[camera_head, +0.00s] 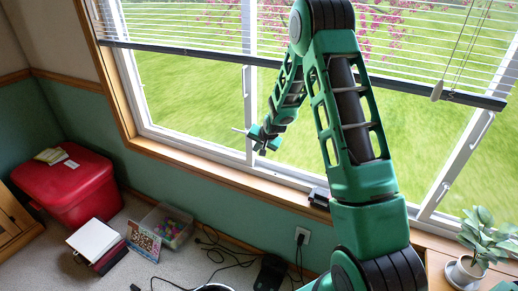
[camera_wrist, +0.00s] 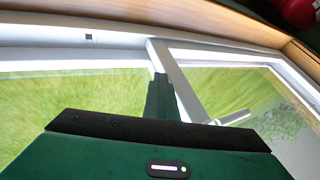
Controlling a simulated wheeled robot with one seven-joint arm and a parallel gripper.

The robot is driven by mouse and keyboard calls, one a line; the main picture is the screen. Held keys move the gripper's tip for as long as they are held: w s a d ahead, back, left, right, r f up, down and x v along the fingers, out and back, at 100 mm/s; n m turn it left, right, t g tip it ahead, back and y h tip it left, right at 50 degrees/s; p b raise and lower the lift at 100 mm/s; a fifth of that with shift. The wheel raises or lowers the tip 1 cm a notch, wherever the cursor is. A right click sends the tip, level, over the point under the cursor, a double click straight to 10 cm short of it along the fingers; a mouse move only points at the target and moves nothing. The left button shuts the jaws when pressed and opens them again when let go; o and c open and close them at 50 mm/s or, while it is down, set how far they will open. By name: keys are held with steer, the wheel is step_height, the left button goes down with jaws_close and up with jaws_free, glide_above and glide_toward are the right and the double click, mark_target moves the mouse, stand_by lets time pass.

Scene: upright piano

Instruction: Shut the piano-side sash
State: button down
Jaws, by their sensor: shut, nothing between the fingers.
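The window's left sash (camera_head: 190,100) has clear glass in a white frame. A short pale handle (camera_head: 238,130) sticks out at its right stile and also shows in the wrist view (camera_wrist: 234,118). My gripper (camera_head: 262,149) is shut and empty, beside this stile and just right of the handle. In the wrist view its green fingers (camera_wrist: 160,82) lie together against the view of the white stile (camera_wrist: 178,82); I cannot tell whether they touch it. How far the sash stands open is unclear. No piano is clearly identifiable, so which sash is piano-side cannot be told.
A raised blind (camera_head: 190,52) hangs across the upper window. A wooden sill (camera_head: 225,172) runs below. A red tub (camera_head: 70,185), a clear bin (camera_head: 166,226) and cables are on the floor. A potted plant (camera_head: 478,240) stands at right. My arm hides the window's middle.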

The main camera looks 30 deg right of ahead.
steer(key=s+d+r+n+g, duration=0.1)
steer(key=s+d+r, duration=0.1)
steer(key=s+r, duration=0.65)
steer(key=s+d+r+g, duration=0.1)
steer(key=s+d+r, duration=0.1)
steer(key=s+r, duration=0.65)
steer(key=s+a+r+n+g, duration=0.1)
steer(key=s+r+g, duration=0.1)
steer(key=s, duration=1.6)
steer(key=s+a+r+g, duration=0.2)
steer(key=s+r+g, duration=0.1)
steer(key=s, duration=1.5)
steer(key=shift+r+n, duration=0.2)
steer(key=shift+n, duration=0.2)
steer(key=shift+s, duration=0.1)
